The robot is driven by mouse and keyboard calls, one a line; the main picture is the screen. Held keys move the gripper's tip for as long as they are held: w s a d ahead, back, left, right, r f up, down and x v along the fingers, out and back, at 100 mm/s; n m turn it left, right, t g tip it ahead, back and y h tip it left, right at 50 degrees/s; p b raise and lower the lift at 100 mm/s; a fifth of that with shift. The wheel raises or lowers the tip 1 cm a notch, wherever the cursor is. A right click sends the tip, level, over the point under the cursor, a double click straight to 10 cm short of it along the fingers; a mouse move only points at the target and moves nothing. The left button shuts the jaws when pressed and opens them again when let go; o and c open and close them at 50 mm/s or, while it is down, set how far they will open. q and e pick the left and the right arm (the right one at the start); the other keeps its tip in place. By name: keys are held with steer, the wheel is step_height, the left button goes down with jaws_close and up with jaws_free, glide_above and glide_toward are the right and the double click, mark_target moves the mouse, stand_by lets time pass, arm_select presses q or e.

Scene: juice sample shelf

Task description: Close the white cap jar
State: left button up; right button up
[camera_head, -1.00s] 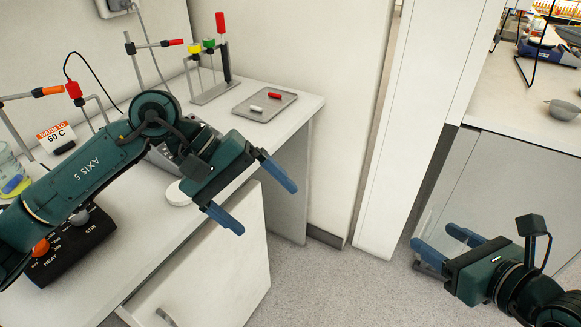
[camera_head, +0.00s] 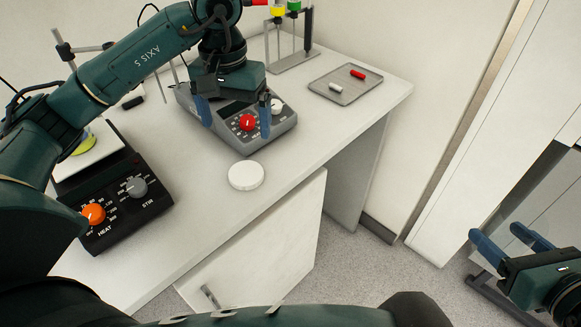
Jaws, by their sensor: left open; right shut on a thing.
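A white round cap (camera_head: 245,175) lies flat on the bench near its front edge. My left gripper (camera_head: 235,114) points down with its blue fingers apart and nothing between them. In the picture it is above the cap, in front of a grey device with a red knob. My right gripper (camera_head: 510,241) is at the lower right, over the floor, away from the bench. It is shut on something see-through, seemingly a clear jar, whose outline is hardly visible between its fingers.
The grey device (camera_head: 285,125) stands behind the cap. A black heat-stir plate (camera_head: 120,205) is at the left. A grey tray (camera_head: 345,90) holds a red and a white small piece. A cabinet door (camera_head: 265,245) stands open below the bench. Bench around the cap is clear.

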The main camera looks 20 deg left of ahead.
arm_select(q)
glide_above(246, 172)
steer(key=shift+a+f+p, duration=0.15)
steer(key=shift+f+p, duration=0.1)
steer(key=shift+f, duration=1.45)
steer(key=shift+a+f+p, duration=0.1)
steer(key=shift+f+p, duration=0.1)
steer(key=shift+f, duration=1.5)
arm_select(e)
steer(key=shift+r, duration=0.45)
arm_select(q)
steer(key=shift+d+f+p, duration=0.15)
steer(key=shift+f+p, duration=0.2)
steer(key=shift+f, duration=1)
steer(key=shift+d+f+p, duration=0.1)
steer(key=shift+f+p, duration=0.25)
steer(key=shift+f, duration=0.95)
arm_select(e)
steer(key=shift+r, duration=0.7)
arm_select(q)
steer(key=c, duration=1)
